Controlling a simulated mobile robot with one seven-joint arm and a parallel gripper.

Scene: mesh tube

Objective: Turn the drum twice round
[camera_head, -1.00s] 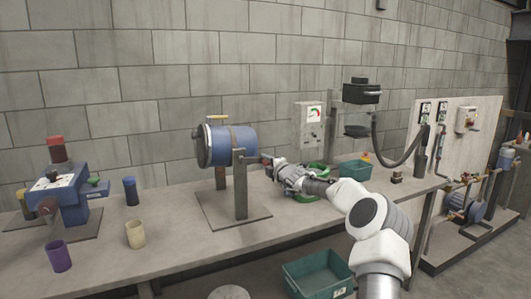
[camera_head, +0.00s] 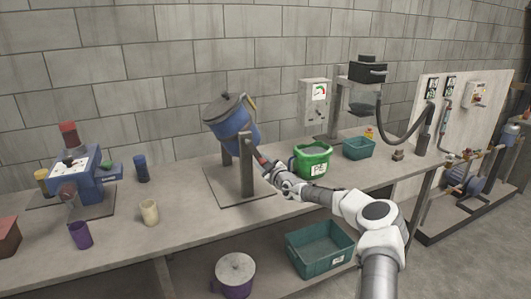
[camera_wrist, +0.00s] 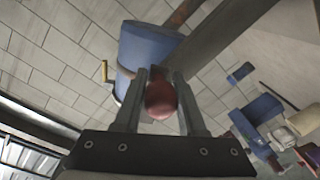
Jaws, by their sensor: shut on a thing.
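The blue drum (camera_head: 236,131) hangs between posts on a stand (camera_head: 247,178) on the bench. It is tilted, with its dark lidded end up and to the left. In the wrist view the drum (camera_wrist: 146,48) shows beyond my fingers. A crank with a red knob (camera_wrist: 161,100) is on the drum's right side. My gripper (camera_head: 272,168) is at that crank, right of the near post. In the wrist view my gripper (camera_wrist: 160,92) has its two fingers on either side of the red knob, shut on it.
A green bucket (camera_head: 313,160) stands close behind my gripper, with a teal bin (camera_head: 358,148) to its right. A teal crate (camera_head: 320,250) is below.

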